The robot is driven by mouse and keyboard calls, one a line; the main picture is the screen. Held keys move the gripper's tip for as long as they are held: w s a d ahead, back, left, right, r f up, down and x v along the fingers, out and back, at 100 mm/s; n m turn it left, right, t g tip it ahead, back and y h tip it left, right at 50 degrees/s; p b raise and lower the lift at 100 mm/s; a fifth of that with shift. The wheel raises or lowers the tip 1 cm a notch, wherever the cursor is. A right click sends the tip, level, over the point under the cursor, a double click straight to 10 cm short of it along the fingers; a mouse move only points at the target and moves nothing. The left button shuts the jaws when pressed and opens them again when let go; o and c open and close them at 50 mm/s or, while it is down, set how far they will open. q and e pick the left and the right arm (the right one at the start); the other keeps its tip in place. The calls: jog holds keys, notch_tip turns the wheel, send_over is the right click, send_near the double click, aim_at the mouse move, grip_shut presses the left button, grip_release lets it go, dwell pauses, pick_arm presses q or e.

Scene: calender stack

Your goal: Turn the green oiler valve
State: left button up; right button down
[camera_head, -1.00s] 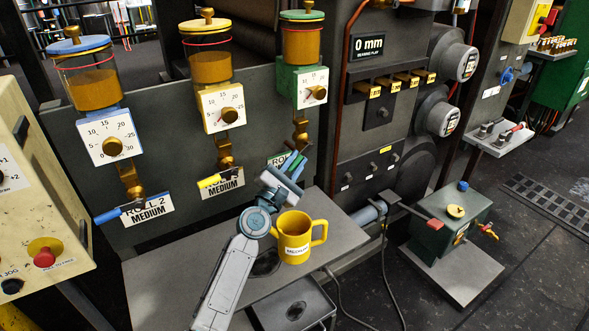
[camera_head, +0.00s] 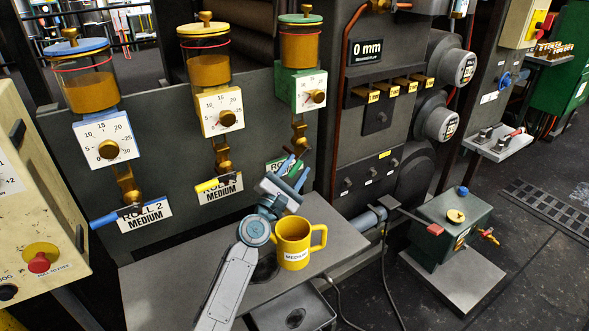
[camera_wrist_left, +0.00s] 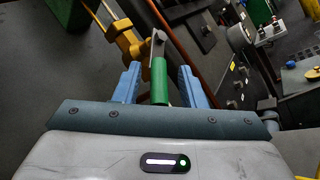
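The green oiler (camera_head: 300,42) hangs on the grey panel at the upper middle, with a green lid, amber oil and a white dial (camera_head: 312,91). Its brass valve (camera_head: 299,132) sits below the dial. In the left wrist view, the valve's green handle (camera_wrist_left: 159,82) lies between my left gripper's (camera_wrist_left: 158,82) two blue fingers, with a gap on each side. In the head view, my left gripper (camera_head: 288,170) is at the valve's lower end and partly hides the handle and the label behind it. My right gripper is not in view.
A yellow mug (camera_head: 292,245) stands on the grey shelf (camera_head: 180,278) just below my left gripper. A yellow oiler (camera_head: 205,68) and a blue oiler (camera_head: 90,90) hang to the left. A green box (camera_head: 450,228) stands at the right.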

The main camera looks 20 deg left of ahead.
pick_arm(q)
jog(key=shift+r, duration=0.1)
